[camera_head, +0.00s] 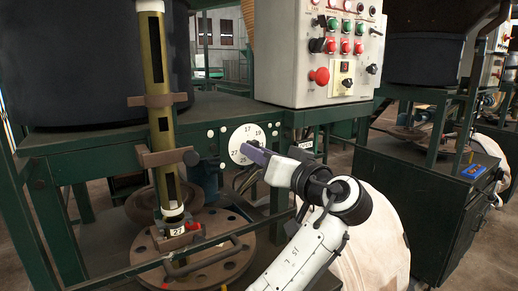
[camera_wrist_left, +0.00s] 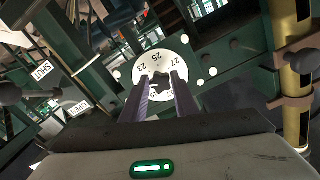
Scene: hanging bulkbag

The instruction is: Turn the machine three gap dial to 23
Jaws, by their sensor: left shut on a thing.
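The gap dial (camera_head: 238,134) is a white numbered disc on the green frame, below the control box. In the head view 17 and 19 show near its top and 27 and 25 low on its face. In the left wrist view the dial (camera_wrist_left: 153,57) is tilted, with 23, 25 and 27 readable on the far side. My left gripper (camera_head: 251,150) reaches the dial from the lower right. In the left wrist view its two purplish fingers (camera_wrist_left: 161,80) are shut on the dark knob (camera_wrist_left: 161,78) at the dial's centre. The fingers hide part of the dial.
A grey control box (camera_head: 290,60) with buttons hangs above right of the dial. A brass-coloured post (camera_head: 154,60) stands left of it, with a small 27 label (camera_head: 178,232) at its base. SHUT (camera_wrist_left: 42,70) and OPEN (camera_wrist_left: 79,105) labels show in the wrist view.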

